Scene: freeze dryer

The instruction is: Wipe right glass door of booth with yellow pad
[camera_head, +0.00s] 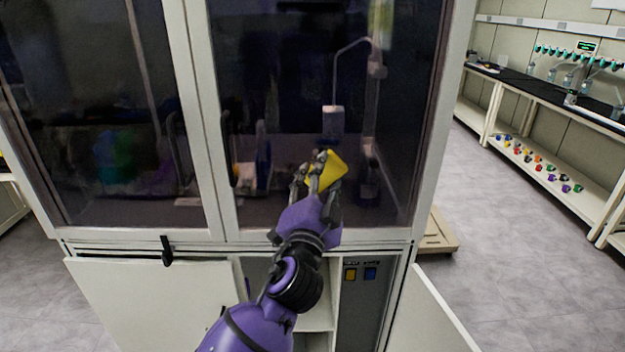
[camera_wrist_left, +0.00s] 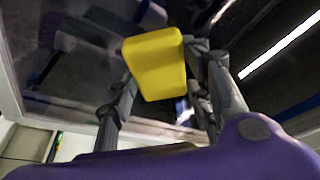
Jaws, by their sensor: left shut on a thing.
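The yellow pad (camera_head: 326,172) is in the grip of my left gripper (camera_head: 318,178), in front of the lower middle of the booth's right glass door (camera_head: 290,80). The pad also shows in the left wrist view (camera_wrist_left: 157,64), with the fingers of the left gripper (camera_wrist_left: 165,85) on both sides of it. The pad is at or very near the glass; I cannot tell whether it touches. The right door is dark glass in a pale frame. My right gripper is not in view.
The left glass door (camera_head: 90,110) has a black handle or latch (camera_head: 167,250) below it. Under the booth, the cabinet doors (camera_head: 150,300) stand open. A bench (camera_head: 560,95) with glassware and a low shelf stands at the right.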

